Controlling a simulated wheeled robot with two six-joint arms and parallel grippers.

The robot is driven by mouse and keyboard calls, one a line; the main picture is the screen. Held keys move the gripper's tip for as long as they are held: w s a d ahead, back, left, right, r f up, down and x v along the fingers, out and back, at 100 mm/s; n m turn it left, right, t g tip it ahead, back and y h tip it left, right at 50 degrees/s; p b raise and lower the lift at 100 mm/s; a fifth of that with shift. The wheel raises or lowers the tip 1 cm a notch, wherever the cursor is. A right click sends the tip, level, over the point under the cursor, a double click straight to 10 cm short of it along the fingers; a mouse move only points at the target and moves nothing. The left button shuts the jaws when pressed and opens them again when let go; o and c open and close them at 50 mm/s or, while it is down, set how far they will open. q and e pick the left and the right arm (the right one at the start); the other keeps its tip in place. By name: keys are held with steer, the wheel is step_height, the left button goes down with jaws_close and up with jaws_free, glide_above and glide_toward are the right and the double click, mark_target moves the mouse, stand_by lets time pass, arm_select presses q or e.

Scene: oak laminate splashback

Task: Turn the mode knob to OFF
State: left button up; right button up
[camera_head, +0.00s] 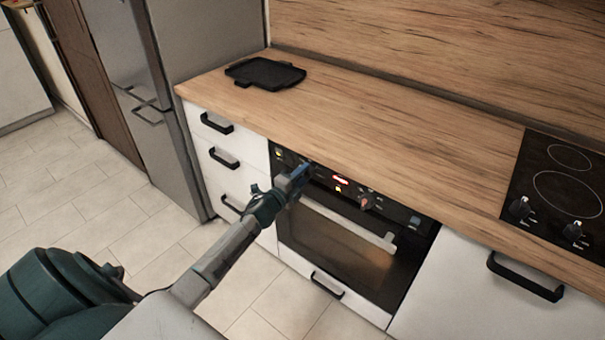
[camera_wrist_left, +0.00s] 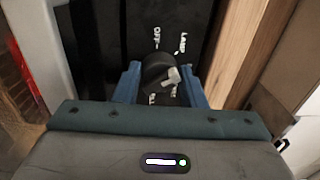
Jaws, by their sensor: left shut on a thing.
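The mode knob (camera_wrist_left: 154,68) is dark and round with a pale pointer. In the left wrist view it sits between the two blue fingers of my left gripper (camera_wrist_left: 160,85), which are shut on it. The labels OFF and LAMP stand on the black panel just above the knob in that view. The pointer lies at the knob's right side, not in line with OFF. In the head view my left gripper (camera_head: 300,174) reaches the left part of the oven's control panel (camera_head: 325,178) and hides the knob. My right gripper is not in view.
A second knob (camera_head: 365,203) and a red lit display (camera_head: 341,181) are to the right on the panel. The oven door handle (camera_head: 350,224) runs below. The wooden counter (camera_head: 400,150) lies above, with a black tray (camera_head: 265,73) and a cooktop (camera_head: 560,190).

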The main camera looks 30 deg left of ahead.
arm_select(q)
steer(key=n+p, duration=0.1)
steer(key=n, duration=0.3)
steer(key=shift+p, duration=0.3)
steer(key=n+p, duration=0.2)
steer(key=n, duration=0.1)
steer(key=shift+n+y, duration=0.3)
steer(key=shift+n, duration=0.1)
steer(key=n+p, duration=0.2)
steer(key=n, duration=0.1)
steer(key=shift+d+f+n, duration=0.1)
steer(key=shift+n, duration=0.2)
steer(key=shift+f+n+p, duration=0.1)
steer(key=shift+n+p, duration=0.5)
steer(key=shift+n, duration=0.6)
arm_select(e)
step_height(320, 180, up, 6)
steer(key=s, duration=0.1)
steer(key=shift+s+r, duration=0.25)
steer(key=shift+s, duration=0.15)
arm_select(q)
steer(key=shift+s, duration=0.1)
steer(key=o, duration=1)
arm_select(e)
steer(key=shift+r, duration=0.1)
